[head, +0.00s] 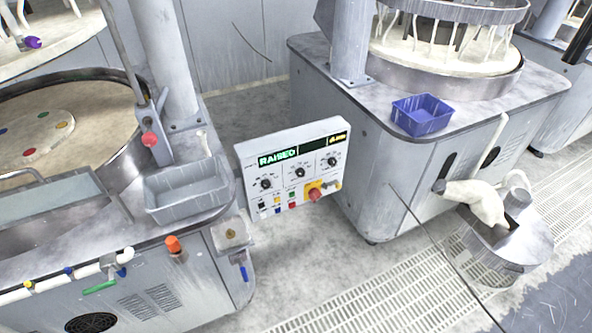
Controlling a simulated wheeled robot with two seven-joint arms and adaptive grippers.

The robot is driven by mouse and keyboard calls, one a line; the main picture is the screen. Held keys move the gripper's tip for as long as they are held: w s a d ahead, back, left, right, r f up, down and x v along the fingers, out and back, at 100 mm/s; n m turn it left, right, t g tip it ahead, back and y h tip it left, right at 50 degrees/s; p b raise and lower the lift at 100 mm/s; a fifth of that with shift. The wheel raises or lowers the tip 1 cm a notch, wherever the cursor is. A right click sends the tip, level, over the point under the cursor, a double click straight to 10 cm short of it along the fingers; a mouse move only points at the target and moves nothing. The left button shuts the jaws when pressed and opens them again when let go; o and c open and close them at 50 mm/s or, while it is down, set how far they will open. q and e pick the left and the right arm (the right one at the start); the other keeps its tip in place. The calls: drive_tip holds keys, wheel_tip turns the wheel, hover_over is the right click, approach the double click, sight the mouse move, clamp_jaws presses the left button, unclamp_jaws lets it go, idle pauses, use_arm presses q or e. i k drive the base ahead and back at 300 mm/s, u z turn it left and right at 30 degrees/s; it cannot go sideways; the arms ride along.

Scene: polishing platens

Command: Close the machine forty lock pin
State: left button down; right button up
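The left polishing machine has a round platen (30,160) and, beside its grey column, an upright bracket (160,120) with a red knob (150,139) on its front. A slanted grey bar (122,50) reaches down to this bracket. The red knob may be the lock pin, but I cannot tell, nor whether it is in or out. The control panel (293,172) shows "RAISED" in green. No number forty is readable on either machine. Neither of my grippers is in view.
A grey bin (186,190) sits on the left machine's front corner. A blue bin (421,115) sits on the right machine's top (390,95). A metal bucket (500,245) with pale cloth stands on the floor at right. Open floor and grating (375,300) lie between the machines.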

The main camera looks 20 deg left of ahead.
sight(149, 139)
drive_tip(key=u, duration=1.35)
drive_tip(key=k, duration=0.55)
drive_tip(key=z, duration=0.85)
drive_tip(key=i, duration=1.15)
drive_tip(key=u, duration=0.7)
